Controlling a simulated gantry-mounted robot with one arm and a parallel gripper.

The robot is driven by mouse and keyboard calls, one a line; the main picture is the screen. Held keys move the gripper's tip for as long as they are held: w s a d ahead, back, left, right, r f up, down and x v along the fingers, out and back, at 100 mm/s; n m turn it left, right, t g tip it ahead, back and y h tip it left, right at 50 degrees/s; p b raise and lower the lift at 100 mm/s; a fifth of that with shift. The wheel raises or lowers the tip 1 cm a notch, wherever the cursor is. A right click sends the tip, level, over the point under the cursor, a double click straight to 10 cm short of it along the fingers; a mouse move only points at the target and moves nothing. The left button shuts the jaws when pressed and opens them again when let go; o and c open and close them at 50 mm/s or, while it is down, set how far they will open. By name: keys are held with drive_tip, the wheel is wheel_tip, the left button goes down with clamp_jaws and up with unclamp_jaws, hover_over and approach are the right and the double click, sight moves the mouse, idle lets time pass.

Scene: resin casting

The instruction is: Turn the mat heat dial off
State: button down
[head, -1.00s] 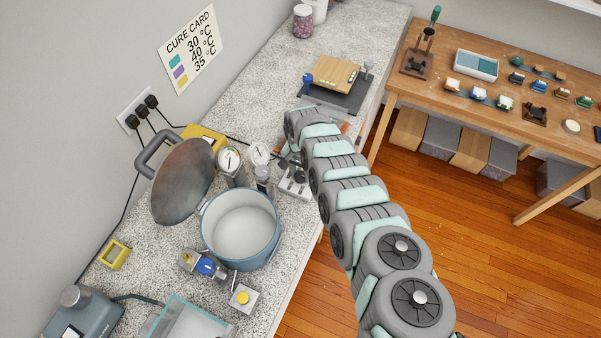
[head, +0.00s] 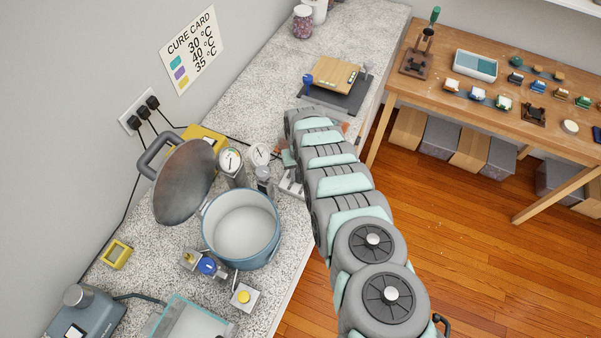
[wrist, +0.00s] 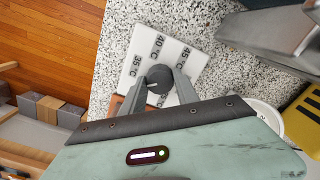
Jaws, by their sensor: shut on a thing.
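The heat dial (wrist: 158,78) is a dark round knob on a white plate (wrist: 190,75) marked 35, 40 and 45 °C in the wrist view. My gripper (wrist: 160,84) is shut on the knob, one finger on each side. Any off mark is hidden or out of view, and I cannot tell where the knob points. In the head view the plate (head: 290,187) is partly covered by my arm. A dark flat slab (head: 345,101) with a wooden board on it lies farther back on the counter.
A blue-rimmed pot (head: 240,230) with a raised lid (head: 184,184) and gauges (head: 231,161) stands left of the dial. A yellow block (wrist: 303,120) is near my gripper on the right. The wooden floor (head: 440,230) lies beyond the counter edge.

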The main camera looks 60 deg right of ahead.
drive_tip(key=n, duration=0.3)
drive_tip(key=shift+n, duration=0.4)
drive_tip(key=n, duration=0.3)
drive_tip(key=shift+n, duration=0.3)
drive_tip(key=n, duration=0.3)
drive_tip(key=shift+n+b, duration=0.3)
drive_tip(key=shift+b, duration=0.05)
drive_tip(key=n, duration=0.3)
drive_tip(key=shift+n, duration=0.3)
drive_tip(key=n, duration=0.3)
drive_tip(key=shift+n+b, duration=0.3)
drive_tip(key=shift+b, duration=0.05)
drive_tip(key=n, duration=0.3)
drive_tip(key=shift+f+n+b, duration=0.1)
drive_tip(key=shift+n+b, duration=0.2)
drive_tip(key=shift+n, duration=0.1)
drive_tip(key=n+b, duration=0.1)
drive_tip(key=n, duration=0.5)
drive_tip(key=shift+n, duration=0.4)
